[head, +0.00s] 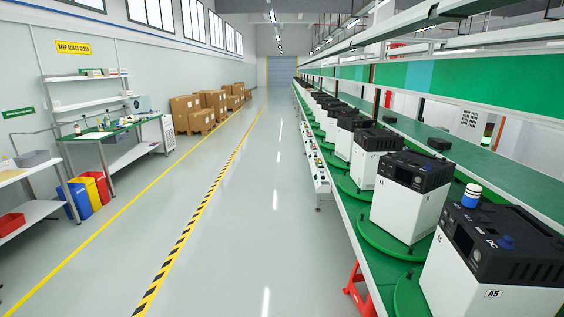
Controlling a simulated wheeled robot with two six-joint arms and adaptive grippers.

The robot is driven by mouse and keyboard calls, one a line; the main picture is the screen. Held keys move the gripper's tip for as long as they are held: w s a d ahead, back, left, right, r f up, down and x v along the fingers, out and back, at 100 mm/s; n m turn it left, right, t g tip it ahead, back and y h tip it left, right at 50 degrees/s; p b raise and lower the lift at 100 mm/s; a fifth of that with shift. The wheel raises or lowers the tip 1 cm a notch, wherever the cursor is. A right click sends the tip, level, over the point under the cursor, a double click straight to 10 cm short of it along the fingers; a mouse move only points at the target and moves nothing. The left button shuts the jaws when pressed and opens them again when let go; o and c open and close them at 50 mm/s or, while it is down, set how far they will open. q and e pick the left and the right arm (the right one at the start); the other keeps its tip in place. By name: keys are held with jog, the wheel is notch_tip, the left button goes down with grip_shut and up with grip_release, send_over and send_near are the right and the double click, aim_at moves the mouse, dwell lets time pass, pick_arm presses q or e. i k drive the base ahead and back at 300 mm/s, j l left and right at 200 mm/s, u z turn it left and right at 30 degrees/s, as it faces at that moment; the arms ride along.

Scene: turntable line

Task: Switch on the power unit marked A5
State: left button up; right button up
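The power unit marked A5 (477,277) is the nearest one, at the lower right, white below with a black top. Its A5 label (493,294) is on the white side near the bottom. Neither of my grippers is in view.
More similar units (407,193) stand on green turntables in a row going away along the line. A narrow panel rail (316,165) runs along its left edge. The grey aisle floor (240,230) is clear. A workbench (100,133) and cardboard boxes (185,108) stand at the left.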

aim_at(526, 281)
jog(key=z, duration=1.7)
